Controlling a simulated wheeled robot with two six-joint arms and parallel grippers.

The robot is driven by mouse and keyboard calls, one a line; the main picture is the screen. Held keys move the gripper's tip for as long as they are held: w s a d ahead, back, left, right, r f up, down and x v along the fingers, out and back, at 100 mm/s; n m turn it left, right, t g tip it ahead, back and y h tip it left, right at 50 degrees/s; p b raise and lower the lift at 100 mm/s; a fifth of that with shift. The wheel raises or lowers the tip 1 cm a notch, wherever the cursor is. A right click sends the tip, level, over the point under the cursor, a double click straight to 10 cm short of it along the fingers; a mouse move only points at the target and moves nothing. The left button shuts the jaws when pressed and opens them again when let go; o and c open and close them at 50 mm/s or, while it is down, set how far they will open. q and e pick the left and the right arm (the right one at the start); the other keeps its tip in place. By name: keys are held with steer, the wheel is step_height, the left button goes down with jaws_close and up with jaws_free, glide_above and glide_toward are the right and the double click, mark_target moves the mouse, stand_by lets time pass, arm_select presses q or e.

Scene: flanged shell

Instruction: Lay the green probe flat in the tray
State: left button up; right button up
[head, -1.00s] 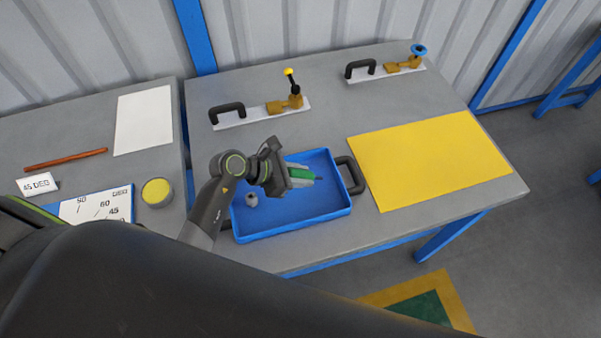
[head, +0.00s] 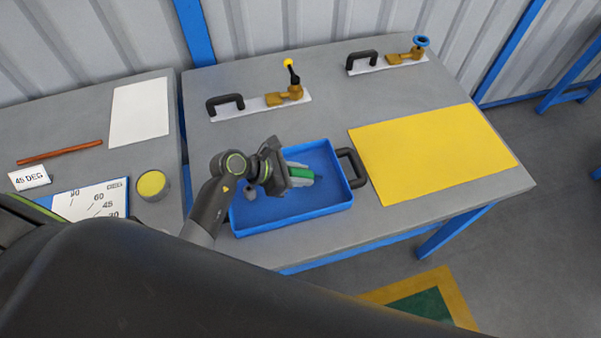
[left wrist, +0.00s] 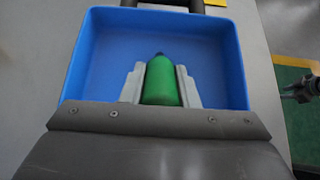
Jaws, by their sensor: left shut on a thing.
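The green probe (head: 299,173) is between the fingers of my left gripper (head: 304,174), which is shut on it. In the left wrist view the probe (left wrist: 161,82) lies between the two pale fingers (left wrist: 160,86), its dark tip pointing away from the wrist. The blue tray (head: 310,209) is beneath the gripper, and its walls surround the probe in the left wrist view (left wrist: 236,68). I cannot tell whether the probe touches the tray floor. My right gripper does not show in the head view; a dark arm part crosses the bottom.
A small grey piece (head: 250,191) is in the tray's left part. A yellow sheet (head: 432,153) lies right of the tray. Two handled plates with brass fittings (head: 262,105) (head: 388,63) stand behind. A yellow-topped round tin (head: 152,185) and angle card (head: 92,203) are left.

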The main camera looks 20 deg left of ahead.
arm_select(q)
steer(key=o, duration=1)
steer(key=shift+o, duration=0.5)
steer(key=p+v, duration=0.6)
steer(key=v, duration=1)
steer(key=shift+a+r+p, duration=0.1)
steer(key=shift+r+p, duration=0.05)
steer(key=shift+p, duration=0.15)
steer(key=shift+s+a+r, duration=0.3)
steer(key=shift+a, duration=0.05)
steer(key=shift+f, duration=0.1)
